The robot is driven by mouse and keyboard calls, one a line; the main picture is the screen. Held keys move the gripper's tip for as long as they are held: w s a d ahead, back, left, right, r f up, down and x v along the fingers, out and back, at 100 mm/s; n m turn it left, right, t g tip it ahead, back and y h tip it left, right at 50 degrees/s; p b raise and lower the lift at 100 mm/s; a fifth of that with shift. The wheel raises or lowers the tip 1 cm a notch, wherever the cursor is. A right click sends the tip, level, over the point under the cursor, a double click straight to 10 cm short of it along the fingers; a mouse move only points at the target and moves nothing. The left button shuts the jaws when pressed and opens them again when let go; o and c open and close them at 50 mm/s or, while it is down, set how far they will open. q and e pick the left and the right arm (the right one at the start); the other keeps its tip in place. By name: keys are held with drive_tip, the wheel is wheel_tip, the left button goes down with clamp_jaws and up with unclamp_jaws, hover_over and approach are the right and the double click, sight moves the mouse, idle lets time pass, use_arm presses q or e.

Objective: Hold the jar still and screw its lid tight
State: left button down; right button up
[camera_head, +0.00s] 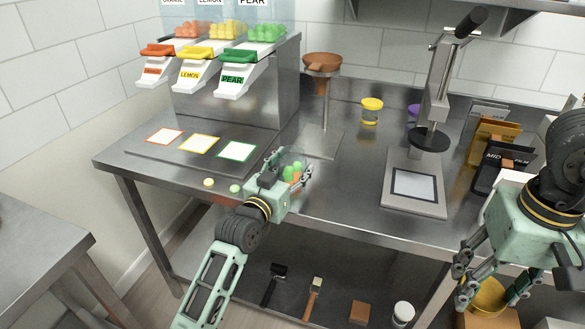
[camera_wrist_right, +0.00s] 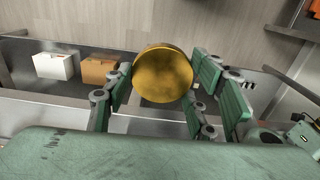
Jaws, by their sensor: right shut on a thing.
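A clear jar (camera_head: 291,170) with orange and green gummies inside stands at the front edge of the steel table. My left gripper (camera_head: 290,178) has its fingers around the jar and looks shut on it. The jar's top shows no lid. My right gripper (camera_head: 475,272) is shut on a gold-yellow lid (camera_head: 487,296), in front of the table's right part and well apart from the jar. In the right wrist view the round lid (camera_wrist_right: 162,75) sits between the finger pads.
Dispensers with orange, yellow and green handles (camera_head: 240,56) stand at the back left. A funnel stand (camera_head: 322,100), a yellow-lidded jar (camera_head: 371,112) and a lever press (camera_head: 415,185) stand on the table (camera_head: 345,195). Two loose gummies (camera_head: 209,183) lie near its front edge. A lower shelf holds boxes (camera_head: 360,312).

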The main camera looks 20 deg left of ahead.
use_arm(q)
drive_tip(key=c, duration=1.5)
unclamp_jaws()
drive_tip(key=o, duration=0.9)
drive_tip(key=shift+o, duration=0.2)
drive_tip(key=s+a, duration=0.2)
drive_tip(key=s, duration=0.9)
drive_tip(key=shift+s, duration=0.4)
